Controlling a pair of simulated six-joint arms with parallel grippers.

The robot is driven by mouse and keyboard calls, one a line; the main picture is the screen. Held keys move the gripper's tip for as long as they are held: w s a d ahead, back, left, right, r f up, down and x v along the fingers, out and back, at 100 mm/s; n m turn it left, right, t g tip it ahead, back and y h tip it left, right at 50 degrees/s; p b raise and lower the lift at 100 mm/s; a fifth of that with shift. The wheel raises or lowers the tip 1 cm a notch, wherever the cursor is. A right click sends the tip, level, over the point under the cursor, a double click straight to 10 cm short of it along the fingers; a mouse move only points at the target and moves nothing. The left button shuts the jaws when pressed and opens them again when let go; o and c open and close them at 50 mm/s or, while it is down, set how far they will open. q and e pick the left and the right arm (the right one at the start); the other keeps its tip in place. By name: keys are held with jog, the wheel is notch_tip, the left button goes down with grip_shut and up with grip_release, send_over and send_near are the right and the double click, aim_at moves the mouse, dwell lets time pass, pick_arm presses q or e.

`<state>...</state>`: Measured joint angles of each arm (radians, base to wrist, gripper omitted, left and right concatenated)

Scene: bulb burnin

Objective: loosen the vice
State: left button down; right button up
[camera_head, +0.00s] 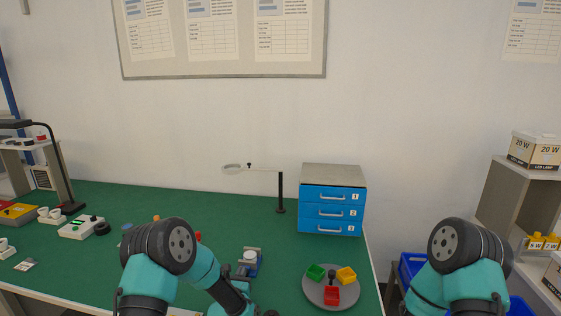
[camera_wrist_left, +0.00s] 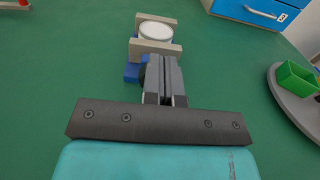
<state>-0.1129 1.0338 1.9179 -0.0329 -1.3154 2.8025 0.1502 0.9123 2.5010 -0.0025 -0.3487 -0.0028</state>
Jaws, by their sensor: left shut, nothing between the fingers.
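The vice (camera_head: 249,262) stands on the green bench, with a blue base and pale grey jaws on either side of a white round piece (camera_head: 250,256). In the left wrist view the vice (camera_wrist_left: 143,46) is just beyond my fingertips, with the white round piece (camera_wrist_left: 156,31) between its jaws. My left gripper (camera_wrist_left: 164,60) is shut and empty, at the near side of the vice. Its fingers hide part of the vice's near end, and I cannot tell whether they touch it. In the head view my left gripper (camera_head: 242,285) is low beside the vice. My right gripper is out of view.
A round grey tray (camera_head: 313,297) with green, yellow and red bins is right of the vice. A blue drawer unit (camera_head: 330,212) and a magnifier stand (camera_head: 281,195) are behind. A control box (camera_head: 80,228) and a lamp (camera_head: 60,165) stand left. Bench behind the vice is clear.

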pick_arm(q)
jog(key=shift+w+a+r, duration=0.1)
jog(key=shift+w+r, duration=0.3)
jog(key=shift+w, duration=0.1)
jog(key=shift+r, duration=0.15)
jog(key=shift+s+a, duration=0.2)
jog(key=shift+s, duration=1.3)
jog(key=shift+s+a, duration=0.2)
jog(key=shift+s, duration=1.25)
jog(key=shift+s+f, duration=0.1)
jog(key=shift+f, duration=0.15)
jog(key=shift+s+f, duration=0.3)
jog(key=shift+s, duration=0.15)
jog(key=shift+w, duration=0.1)
